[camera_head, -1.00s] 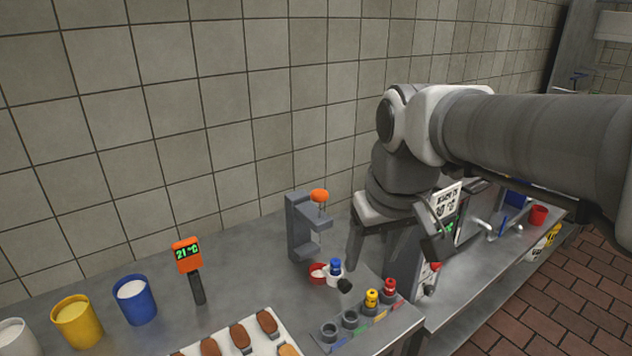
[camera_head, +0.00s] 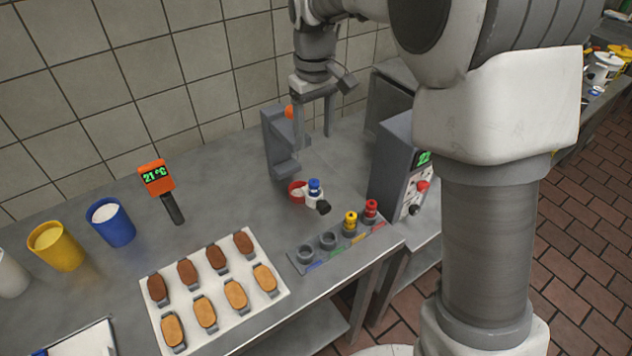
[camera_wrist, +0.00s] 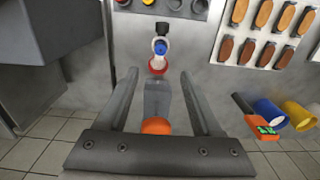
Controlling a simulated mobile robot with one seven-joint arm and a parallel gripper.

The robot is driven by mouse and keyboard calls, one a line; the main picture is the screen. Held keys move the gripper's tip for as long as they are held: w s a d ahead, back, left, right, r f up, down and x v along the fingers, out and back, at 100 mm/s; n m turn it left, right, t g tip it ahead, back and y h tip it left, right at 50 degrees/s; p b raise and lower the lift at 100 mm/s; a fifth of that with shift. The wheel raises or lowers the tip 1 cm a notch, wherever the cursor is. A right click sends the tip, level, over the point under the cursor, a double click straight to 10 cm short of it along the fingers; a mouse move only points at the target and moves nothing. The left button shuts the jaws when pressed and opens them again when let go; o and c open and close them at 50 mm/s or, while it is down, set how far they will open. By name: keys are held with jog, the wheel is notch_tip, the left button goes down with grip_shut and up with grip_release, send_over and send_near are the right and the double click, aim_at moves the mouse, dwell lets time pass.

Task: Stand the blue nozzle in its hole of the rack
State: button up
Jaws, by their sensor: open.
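The grey rack (camera_head: 296,262) lies near the table's front edge. Its two left holes look empty; the yellow nozzle (camera_head: 350,222) and red nozzle (camera_head: 371,210) stand in the other two. The strip by the leftmost hole is blue. My gripper (camera_head: 314,140) is open, empty and pointing down, above and behind the blue nozzle; its fingers also show in the wrist view (camera_wrist: 159,74).
A grey stand with an orange knob (camera_head: 275,150) is close to my fingers. A grey machine (camera_head: 394,170) stands to the right. A white tray of sandwich pieces (camera_head: 253,300), a thermometer (camera_head: 158,180) and cups (camera_head: 110,222) are to the left.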

aim_at(314, 182)
notch_tip(314, 182, down, 15)
jog(key=shift+a+r, duration=0.1)
dwell(0.4)
jog(key=shift+c, duration=0.2)
grip_shut()
